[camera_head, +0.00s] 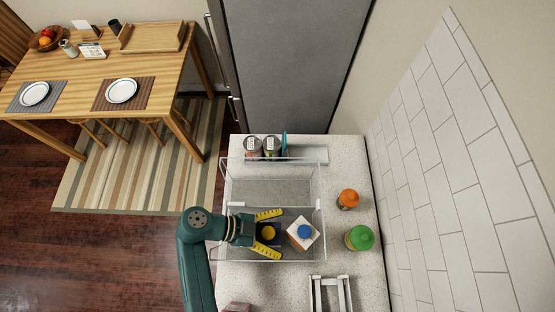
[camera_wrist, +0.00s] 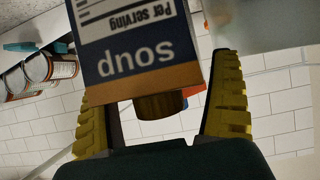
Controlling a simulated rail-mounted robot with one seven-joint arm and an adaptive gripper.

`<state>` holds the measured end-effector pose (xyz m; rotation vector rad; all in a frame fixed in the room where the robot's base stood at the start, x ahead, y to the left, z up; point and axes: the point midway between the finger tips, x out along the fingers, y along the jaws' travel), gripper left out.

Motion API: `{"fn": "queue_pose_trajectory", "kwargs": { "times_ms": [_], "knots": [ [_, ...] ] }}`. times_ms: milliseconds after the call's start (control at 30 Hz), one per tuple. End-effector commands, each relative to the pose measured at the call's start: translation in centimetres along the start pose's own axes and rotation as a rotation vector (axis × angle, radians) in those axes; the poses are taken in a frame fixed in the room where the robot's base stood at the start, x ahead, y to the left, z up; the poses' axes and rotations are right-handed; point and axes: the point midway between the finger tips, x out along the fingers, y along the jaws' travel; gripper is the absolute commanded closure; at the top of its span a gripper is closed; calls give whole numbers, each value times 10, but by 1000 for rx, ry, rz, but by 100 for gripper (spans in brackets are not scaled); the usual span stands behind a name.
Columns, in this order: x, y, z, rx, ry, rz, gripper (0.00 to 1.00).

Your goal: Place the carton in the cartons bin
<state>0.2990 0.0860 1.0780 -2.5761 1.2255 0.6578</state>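In the head view, a carton with a white top and a round blue cap (camera_head: 303,232) stands in the front compartment of a clear two-part bin (camera_head: 222,183). A carton face with upside-down "soup" lettering (camera_wrist: 140,50) fills the top of the wrist view. My gripper (camera_head: 274,232) is over the front compartment, pointing right at the carton, with its yellow fingers spread. A round yellow-orange object (camera_head: 268,233) lies between the fingers in the head view. A brown round object (camera_wrist: 160,105) shows between them in the wrist view. Whether any finger touches the carton is unclear.
The rear compartment looks empty. Two cans (camera_head: 252,146) and a teal item (camera_head: 284,143) stand behind the bin. An orange-lidded jar (camera_head: 347,199) and a green-lidded jar (camera_head: 359,238) stand to its right by the tiled wall (camera_head: 455,160). A white frame (camera_head: 330,294) is at the front.

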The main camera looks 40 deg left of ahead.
Motion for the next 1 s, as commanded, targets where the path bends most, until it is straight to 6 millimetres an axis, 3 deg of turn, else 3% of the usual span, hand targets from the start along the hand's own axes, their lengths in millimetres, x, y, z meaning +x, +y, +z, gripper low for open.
{"fn": "queue_pose_trajectory", "kwargs": {
  "times_ms": [500, 700, 800, 1000],
  "knots": [
    [-5, -1, -1, 0, 0, -3, 7],
    [-47, -2, 2, 1, -3, -9, 7],
    [-72, -1, -12, -7, 0, -4, 7],
    [-101, -1, -11, -5, 1, -2, 7]
  ]
}}
